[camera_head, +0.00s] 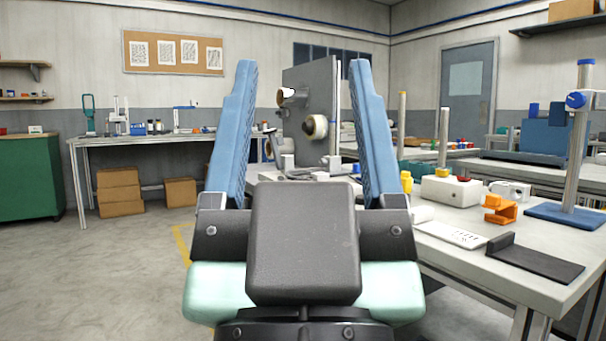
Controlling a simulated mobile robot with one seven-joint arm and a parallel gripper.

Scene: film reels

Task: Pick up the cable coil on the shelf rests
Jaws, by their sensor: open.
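My gripper (303,68) points forward in the middle of the view. Its two blue fingers stand wide apart with nothing held between them. Beyond them, an upright grey panel (310,85) stands on the near workbench (560,285). A round cream roll with a dark centre (316,127) is mounted on the panel's face, well beyond the fingertips. I cannot tell whether this roll is a cable coil. No other cable coil can be made out. The fingers and palm hide part of the bench.
The near bench at right holds a white box with a red knob (452,190), an orange clamp (499,210), a black plate (535,259) and a metal post on a blue base (566,214). Cardboard boxes (119,192) sit under the back table (150,139). The left floor is open.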

